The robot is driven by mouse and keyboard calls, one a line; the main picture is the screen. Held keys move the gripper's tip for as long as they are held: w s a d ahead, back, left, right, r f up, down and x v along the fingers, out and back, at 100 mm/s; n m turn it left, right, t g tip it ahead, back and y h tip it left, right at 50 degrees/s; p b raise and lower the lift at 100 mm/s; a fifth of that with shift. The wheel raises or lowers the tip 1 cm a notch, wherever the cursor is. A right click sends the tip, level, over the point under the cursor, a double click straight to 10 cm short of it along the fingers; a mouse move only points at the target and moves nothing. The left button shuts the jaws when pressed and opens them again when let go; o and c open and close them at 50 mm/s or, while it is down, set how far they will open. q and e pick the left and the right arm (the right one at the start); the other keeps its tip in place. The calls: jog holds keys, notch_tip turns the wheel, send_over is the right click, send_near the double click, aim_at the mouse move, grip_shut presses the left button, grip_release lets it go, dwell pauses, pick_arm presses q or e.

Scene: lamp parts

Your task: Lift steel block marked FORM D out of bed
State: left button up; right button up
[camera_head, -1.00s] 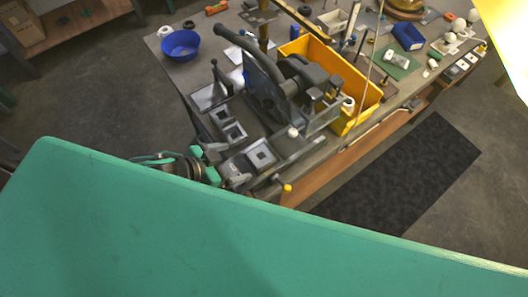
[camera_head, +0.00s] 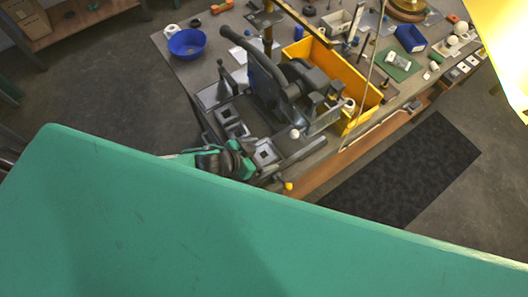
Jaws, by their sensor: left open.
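Two grey steel pieces with dark square centres sit in the dark machine bed on the bench: one further back (camera_head: 234,130) and one nearer (camera_head: 265,153). No FORM D marking can be read, so I cannot tell which one bears it. My left gripper (camera_head: 246,168) is at the front left of the bed, beside the nearer piece. Its fingers are small and partly hidden by its own dark wrist; it is open, and nothing shows held in it. My right gripper is not in view.
A dark machine with a curved arm (camera_head: 263,68) stands just behind the bed. A yellow bin (camera_head: 365,98) is to its right, a blue bowl (camera_head: 187,43) to the back left. A yellow-tipped handle (camera_head: 288,186) juts out at the front. A large green surface fills the foreground.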

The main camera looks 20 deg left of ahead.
pick_arm(q)
jog(key=shift+f, duration=0.1)
jog(key=c, duration=1.4)
jog(key=shift+r, duration=0.2)
